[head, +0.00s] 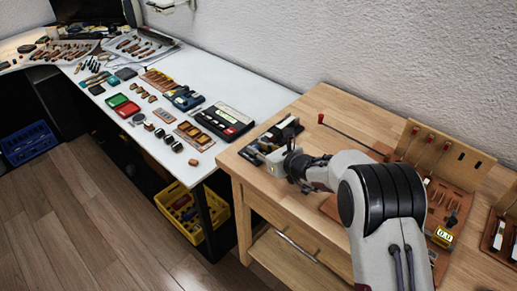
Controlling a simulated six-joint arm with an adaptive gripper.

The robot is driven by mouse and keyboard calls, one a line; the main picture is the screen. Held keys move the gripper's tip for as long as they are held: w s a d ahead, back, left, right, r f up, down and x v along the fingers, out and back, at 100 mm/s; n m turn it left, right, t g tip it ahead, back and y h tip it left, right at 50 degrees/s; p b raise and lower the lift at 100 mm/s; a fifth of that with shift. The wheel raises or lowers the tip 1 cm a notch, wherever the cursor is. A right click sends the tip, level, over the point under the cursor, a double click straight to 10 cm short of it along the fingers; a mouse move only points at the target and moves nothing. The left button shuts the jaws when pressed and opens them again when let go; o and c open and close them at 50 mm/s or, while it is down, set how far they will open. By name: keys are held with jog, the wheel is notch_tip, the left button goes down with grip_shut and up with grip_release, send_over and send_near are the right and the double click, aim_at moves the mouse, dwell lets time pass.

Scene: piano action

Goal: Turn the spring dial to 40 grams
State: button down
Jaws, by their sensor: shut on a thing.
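My gripper (270,158) is at the left end of the wooden workbench, low over a tray of small tools (282,131). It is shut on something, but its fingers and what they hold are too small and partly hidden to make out. A yellow display (442,236) reading 0.0 sits on a wooden fixture (448,158) at the right, behind my arm. I cannot pick out the spring dial for certain, nor read any dial mark.
A thin red-knobbed rod (345,135) lies behind my gripper on the workbench (345,105). The white table (215,80) at the left holds several tool cases and small parts. A yellow crate (188,213) stands under it. My arm covers the bench's front middle.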

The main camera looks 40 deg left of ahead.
jog(key=shift+w+a+r+n+g, duration=0.1)
jog(key=shift+r+n+g, duration=0.05)
jog(key=shift+n+g, duration=0.4)
jog(key=shift+w+r+n+g, duration=0.1)
jog(key=shift+n+g, duration=0.35)
jog(key=shift+g, duration=0.2)
jog(key=c, duration=1.8)
grip_release()
jog(key=shift+f, duration=0.1)
jog(key=shift+d, duration=0.25)
jog(key=shift+v, duration=5.8)
